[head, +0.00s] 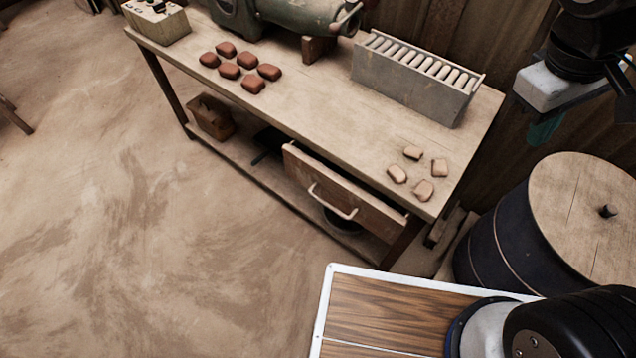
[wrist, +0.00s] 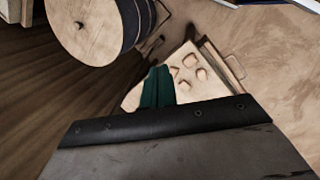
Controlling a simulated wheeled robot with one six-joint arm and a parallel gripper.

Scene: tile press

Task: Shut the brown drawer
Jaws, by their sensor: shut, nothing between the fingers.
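The brown drawer (head: 360,198) sits under the right part of the wooden workbench (head: 320,118) in the head view. It stands partly pulled out, with a dark gap between its front and the bench edge. Its pale bar handle (head: 333,204) is on the front. The handle also shows at the right in the wrist view (wrist: 238,66). My gripper (head: 545,132), with green fingers, is at the upper right in the head view, beyond the bench's right end and apart from the drawer. In the wrist view its green fingers (wrist: 157,88) are together and empty.
A dark drum with a wooden lid (head: 590,205) stands right of the bench. On the bench are a slotted grey rack (head: 410,85), several red tiles (head: 240,66), several pale pieces (head: 413,152) and a green machine (head: 290,12). The floor before the drawer is clear.

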